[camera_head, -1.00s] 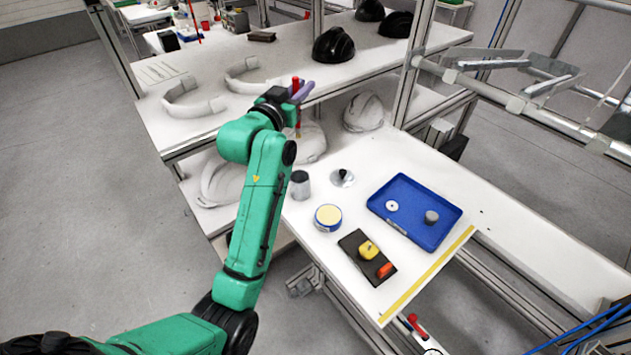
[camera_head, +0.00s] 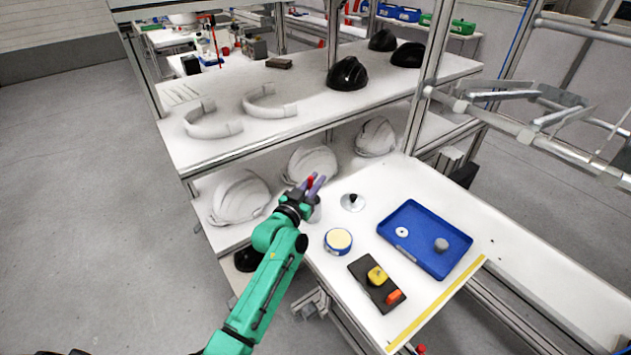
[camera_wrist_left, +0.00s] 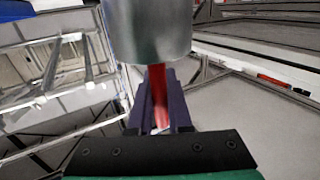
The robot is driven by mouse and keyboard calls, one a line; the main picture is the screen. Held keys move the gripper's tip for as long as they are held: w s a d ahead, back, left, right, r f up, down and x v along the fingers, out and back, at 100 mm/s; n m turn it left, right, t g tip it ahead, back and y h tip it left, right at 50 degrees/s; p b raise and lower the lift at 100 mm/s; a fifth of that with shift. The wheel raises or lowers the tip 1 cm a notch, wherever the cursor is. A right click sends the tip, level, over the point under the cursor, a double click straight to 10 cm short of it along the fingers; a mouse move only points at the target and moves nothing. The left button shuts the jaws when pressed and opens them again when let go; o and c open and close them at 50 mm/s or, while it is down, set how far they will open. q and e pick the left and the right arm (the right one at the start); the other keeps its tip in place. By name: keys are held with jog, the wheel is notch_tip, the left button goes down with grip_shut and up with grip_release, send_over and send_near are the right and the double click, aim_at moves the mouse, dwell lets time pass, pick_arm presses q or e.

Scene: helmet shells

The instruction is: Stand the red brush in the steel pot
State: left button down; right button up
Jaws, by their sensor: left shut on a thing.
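My left gripper (camera_head: 315,184) is shut on the red brush (camera_head: 310,182), at the left edge of the white table by the lower shelf. In the left wrist view the red brush (camera_wrist_left: 156,90) lies between the purple fingers (camera_wrist_left: 160,112). The steel pot (camera_wrist_left: 149,28) is a grey metal cylinder just beyond the fingers there and hides the far part of the brush. I cannot tell whether the brush is inside it. In the head view the gripper mostly covers the pot. My right gripper is not in view.
A round lid with a black knob (camera_head: 352,202), a blue-and-cream round tin (camera_head: 338,241), a blue tray (camera_head: 414,262) and a dark mat (camera_head: 361,270) with yellow and orange items lie to the right. White helmets (camera_head: 240,197) stand on the lower shelf.

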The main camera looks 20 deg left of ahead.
pick_arm(q)
jog(key=c, duration=1.3)
grip_release()
jog(key=shift+f, duration=0.15)
jog(key=o, duration=0.5)
jog(key=shift+c, duration=0.2)
jog(key=b+v, duration=0.1)
jog(key=v, duration=1.1)
jog(key=shift+r, duration=0.25)
